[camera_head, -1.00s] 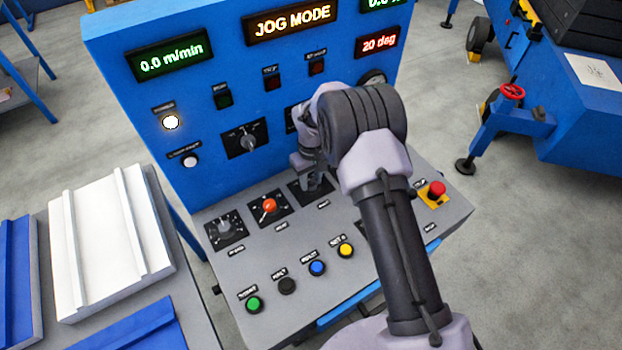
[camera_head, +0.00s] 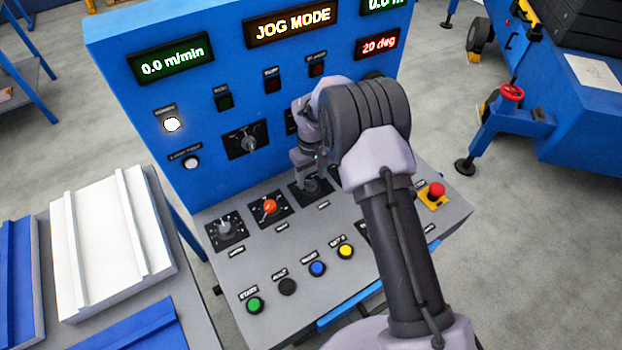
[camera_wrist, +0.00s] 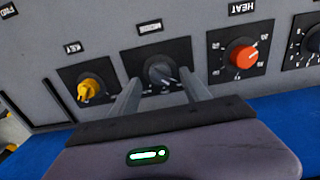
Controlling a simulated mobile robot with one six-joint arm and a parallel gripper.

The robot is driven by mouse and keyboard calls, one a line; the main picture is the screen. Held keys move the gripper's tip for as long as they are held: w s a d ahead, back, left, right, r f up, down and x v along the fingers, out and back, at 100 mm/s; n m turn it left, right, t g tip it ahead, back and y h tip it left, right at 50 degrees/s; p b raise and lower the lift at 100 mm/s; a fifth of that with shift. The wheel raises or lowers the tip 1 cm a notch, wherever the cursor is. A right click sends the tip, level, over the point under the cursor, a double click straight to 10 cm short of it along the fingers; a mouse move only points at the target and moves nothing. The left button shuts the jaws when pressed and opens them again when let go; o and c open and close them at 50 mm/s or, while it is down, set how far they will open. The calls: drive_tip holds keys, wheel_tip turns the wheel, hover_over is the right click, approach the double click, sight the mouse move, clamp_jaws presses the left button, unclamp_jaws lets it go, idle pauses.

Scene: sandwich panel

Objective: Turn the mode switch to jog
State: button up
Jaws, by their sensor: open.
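The mode switch is a dark knob on a black square plate (camera_wrist: 183,50) in the wrist view, between the yellow key switch (camera_wrist: 90,90) and the red heat knob (camera_wrist: 243,56). In the head view my gripper (camera_head: 308,168) is above the mode switch's plate (camera_head: 326,188) on the sloping desk, partly hiding the knob. In the wrist view the gripper (camera_wrist: 163,88) is open, with one finger towards each side of the knob and nothing held. The fingers look apart from the knob. The upper display (camera_head: 293,24) reads JOG MODE.
The orange-red heat knob (camera_head: 269,207) and another dial (camera_head: 224,229) are left of the gripper. Several push buttons line the desk's front, including a green one (camera_head: 254,305). A red emergency button (camera_head: 436,189) is at right. The blue upright panel (camera_head: 190,110) rises close behind.

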sight(311, 181)
wheel_tip(311, 181, up, 15)
drive_tip(key=p, duration=0.3)
drive_tip(key=shift+p, duration=0.35)
